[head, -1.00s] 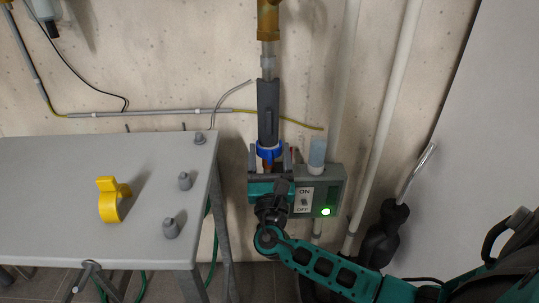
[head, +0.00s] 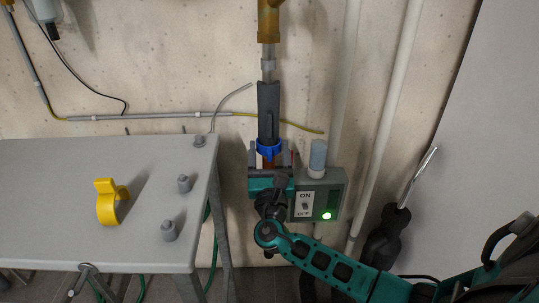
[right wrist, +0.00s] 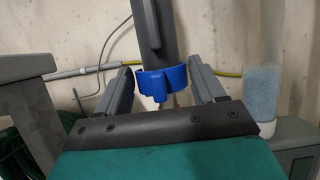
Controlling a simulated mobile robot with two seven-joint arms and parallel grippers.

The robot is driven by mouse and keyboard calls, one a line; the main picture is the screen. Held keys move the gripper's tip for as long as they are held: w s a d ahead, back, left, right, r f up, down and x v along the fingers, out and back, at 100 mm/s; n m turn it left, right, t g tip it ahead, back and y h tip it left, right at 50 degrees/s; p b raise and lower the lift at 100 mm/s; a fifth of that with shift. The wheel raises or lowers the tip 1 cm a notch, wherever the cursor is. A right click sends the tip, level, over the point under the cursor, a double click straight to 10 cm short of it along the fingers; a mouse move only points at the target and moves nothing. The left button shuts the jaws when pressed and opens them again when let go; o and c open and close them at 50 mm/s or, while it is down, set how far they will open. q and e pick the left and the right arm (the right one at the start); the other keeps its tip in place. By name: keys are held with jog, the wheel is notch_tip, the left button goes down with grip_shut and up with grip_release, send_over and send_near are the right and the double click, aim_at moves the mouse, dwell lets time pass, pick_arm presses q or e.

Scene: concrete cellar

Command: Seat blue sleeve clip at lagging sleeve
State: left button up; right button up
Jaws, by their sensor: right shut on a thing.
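The blue sleeve clip (head: 270,150) is at the lower end of the dark grey lagging sleeve (head: 268,108) on the upright pipe. My right gripper (head: 269,166) is just below and is shut on the clip. In the right wrist view the clip (right wrist: 161,79) is a blue band across the front of the sleeve (right wrist: 154,35), with a small tab pointing down between my fingers (right wrist: 163,88). The clip's back is hidden, so I cannot tell how far it wraps around the sleeve. My left gripper is not in view.
A grey switch box (head: 332,196) with a lit green lamp is close right of my gripper. A grey table (head: 60,190) on the left holds a yellow clip (head: 108,203) and several grey pegs. White pipes (head: 388,110) run up the wall at right.

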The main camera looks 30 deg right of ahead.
jog(key=shift+w+d, duration=0.3)
jog(key=shift+w, duration=0.2)
jog(key=shift+w+d, duration=0.3)
jog(key=shift+w, duration=0.2)
jog(key=o, duration=1.3)
jog(key=shift+c, duration=0.2)
jog(key=shift+s, duration=0.1)
jog(key=p+v, duration=0.1)
jog(key=v, duration=1.2)
